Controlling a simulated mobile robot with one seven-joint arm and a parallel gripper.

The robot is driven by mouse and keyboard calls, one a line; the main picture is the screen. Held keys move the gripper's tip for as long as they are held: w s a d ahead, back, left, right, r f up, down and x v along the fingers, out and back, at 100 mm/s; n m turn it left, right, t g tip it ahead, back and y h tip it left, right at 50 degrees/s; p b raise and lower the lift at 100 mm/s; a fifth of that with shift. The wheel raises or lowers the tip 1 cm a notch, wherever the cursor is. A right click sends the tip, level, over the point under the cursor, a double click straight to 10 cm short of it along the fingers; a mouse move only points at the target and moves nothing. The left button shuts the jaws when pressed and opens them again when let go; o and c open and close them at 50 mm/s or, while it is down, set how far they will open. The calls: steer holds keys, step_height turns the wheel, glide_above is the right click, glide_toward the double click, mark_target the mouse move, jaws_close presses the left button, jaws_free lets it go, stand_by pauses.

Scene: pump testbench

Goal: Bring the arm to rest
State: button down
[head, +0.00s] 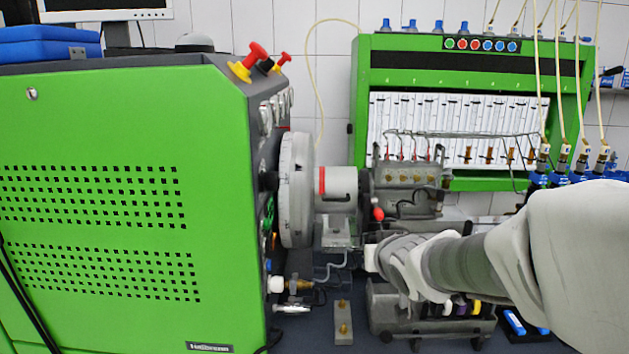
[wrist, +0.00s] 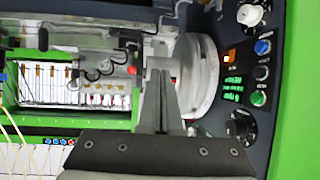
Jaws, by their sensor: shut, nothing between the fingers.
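My arm (head: 480,265) reaches in from the right in the head view, in pale and grey links. My gripper (head: 372,258) is at its left end, in front of the pump on the bench, and is small and partly hidden there. In the wrist view my gripper (wrist: 161,78) shows as two grey fingers close together, shut and empty. The fingers overlap the grey pump mounting in that picture; I cannot tell whether they touch it.
A green testbench cabinet (head: 90,190) fills the left. A large grey flywheel (head: 297,190) and the pump (head: 405,190) stand beside it. A green rack of glass tubes (head: 450,75) is behind. A grey tool holder (head: 400,315) sits below my arm. Hoses hang at right.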

steer(key=s+d+g+p, duration=0.1)
steer(key=s+g, duration=0.1)
steer(key=s, duration=0.6)
steer(key=s+d+r+g, duration=0.1)
steer(key=s+g, duration=0.1)
steer(key=s, duration=0.7)
steer(key=s+d+g+h+p, duration=0.1)
steer(key=s+g, duration=0.1)
steer(key=s, duration=0.7)
steer(key=shift+d+r+m+g+p, duration=0.25)
steer(key=shift+r+m+g+p, duration=0.05)
steer(key=shift+r+m, duration=0.1)
steer(key=shift+w, duration=0.1)
